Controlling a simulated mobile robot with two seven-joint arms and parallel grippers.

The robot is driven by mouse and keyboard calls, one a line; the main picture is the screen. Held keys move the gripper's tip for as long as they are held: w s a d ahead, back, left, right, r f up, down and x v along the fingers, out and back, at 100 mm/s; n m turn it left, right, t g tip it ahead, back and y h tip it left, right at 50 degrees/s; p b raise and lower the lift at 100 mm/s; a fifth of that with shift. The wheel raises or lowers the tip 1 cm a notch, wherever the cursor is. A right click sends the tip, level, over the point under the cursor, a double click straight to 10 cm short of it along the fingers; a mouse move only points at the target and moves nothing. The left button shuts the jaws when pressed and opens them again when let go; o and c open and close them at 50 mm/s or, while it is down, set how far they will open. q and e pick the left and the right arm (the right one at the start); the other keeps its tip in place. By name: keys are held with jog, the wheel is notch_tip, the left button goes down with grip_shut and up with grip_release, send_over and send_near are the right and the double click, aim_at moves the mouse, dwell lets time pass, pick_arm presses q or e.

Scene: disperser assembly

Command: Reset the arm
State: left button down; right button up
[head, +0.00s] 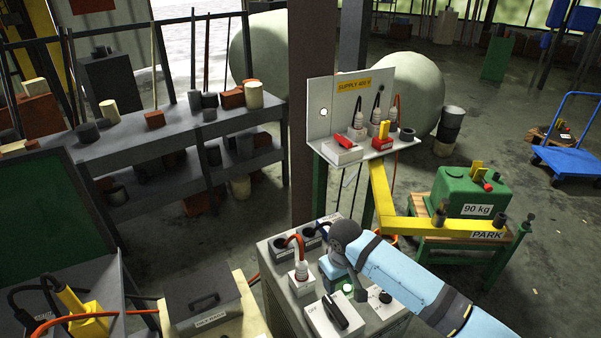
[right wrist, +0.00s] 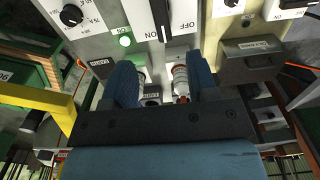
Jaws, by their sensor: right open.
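My right arm (head: 420,285), light blue, reaches in from the lower right in the head view. Its gripper (head: 338,272) is over the top of the grey control cabinet (head: 285,312). In the right wrist view the two blue fingers of the right gripper (right wrist: 163,78) stand apart. A pale plug (right wrist: 180,82) shows in the gap, nearer one finger; I cannot tell whether they touch. In the head view a plug with an orange cable (head: 301,270) stands in the cabinet, left of the gripper. My left gripper is not in view.
The cabinet carries an ON/OFF switch (head: 334,316) and a green lamp (head: 347,289). A supply panel (head: 323,95) with plugs stands behind. A yellow bar (head: 384,200) extends to the green 90 kg weight (head: 473,196). A dark lidded box (head: 203,300) is at left.

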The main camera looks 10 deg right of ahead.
jog(key=s+a+f+t+y, duration=0.45)
jog(key=s+f, duration=0.45)
jog(key=s, duration=0.3)
jog(key=s+d+t, duration=0.3)
jog(key=s, duration=0.3)
jog(key=s+d+r+t+h, duration=0.1)
jog(key=s+d+t, duration=0.2)
jog(key=s, duration=0.4)
jog(key=shift+s+d+r+m, duration=0.15)
jog(key=shift+d+r+m, duration=0.1)
jog(key=shift+d+m, duration=0.25)
jog(key=shift+d+t+h, duration=0.1)
jog(key=shift+t+h, duration=0.15)
jog(key=shift+c, duration=0.4)
